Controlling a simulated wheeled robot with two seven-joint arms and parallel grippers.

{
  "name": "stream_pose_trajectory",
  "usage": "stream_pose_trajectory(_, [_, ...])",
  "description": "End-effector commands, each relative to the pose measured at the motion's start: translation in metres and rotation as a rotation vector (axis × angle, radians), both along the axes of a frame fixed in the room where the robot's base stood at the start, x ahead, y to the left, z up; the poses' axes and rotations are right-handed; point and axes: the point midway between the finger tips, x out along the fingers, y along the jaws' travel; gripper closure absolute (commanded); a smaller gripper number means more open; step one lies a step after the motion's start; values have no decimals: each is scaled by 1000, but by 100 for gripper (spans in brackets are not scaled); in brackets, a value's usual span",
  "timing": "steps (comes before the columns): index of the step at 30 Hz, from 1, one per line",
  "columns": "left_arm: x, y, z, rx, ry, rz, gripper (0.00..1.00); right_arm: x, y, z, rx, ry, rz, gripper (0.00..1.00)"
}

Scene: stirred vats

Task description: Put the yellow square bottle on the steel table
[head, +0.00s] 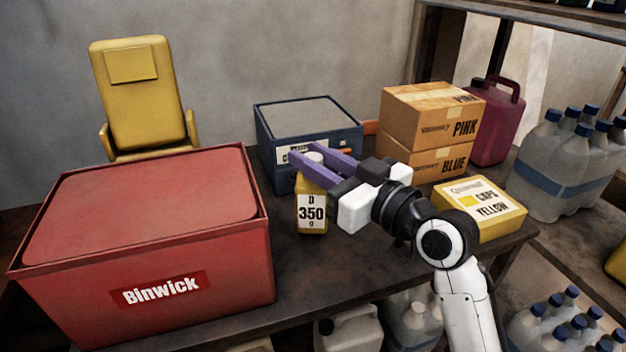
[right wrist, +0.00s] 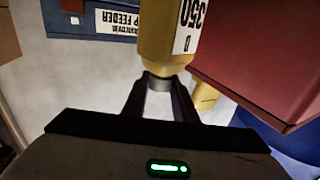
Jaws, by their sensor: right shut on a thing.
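The yellow square bottle (head: 312,212) has a white label reading "D 350 g" and a pale cap. My right gripper (head: 314,160) is shut on it near the cap, with purple fingers on either side. The bottle is about upright over the dark table top (head: 330,275), which may be the steel table; I cannot tell whether its base touches. In the right wrist view the bottle (right wrist: 168,35) shows with its neck between the fingertips (right wrist: 160,84). My left gripper is not in view.
A red Binwick bin (head: 200,285) stands left of the bottle, a blue bin (head: 330,125) behind it. A yellow chair-like thing (head: 140,85) stands behind. Bare table lies in front of the bottle.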

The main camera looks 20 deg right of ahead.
Motion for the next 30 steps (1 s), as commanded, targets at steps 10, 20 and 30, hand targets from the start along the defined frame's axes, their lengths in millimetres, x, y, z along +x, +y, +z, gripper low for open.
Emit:
stream_pose_trajectory(10, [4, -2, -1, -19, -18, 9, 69, 0, 0, -29, 2, -4, -1, 100])
stream_pose_trajectory(20, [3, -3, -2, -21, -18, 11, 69, 0, 0, -34, 0, 1, -1, 61])
stream_pose_trajectory(30, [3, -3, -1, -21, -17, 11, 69, 0, 0, -32, 1, 0, -1, 56])
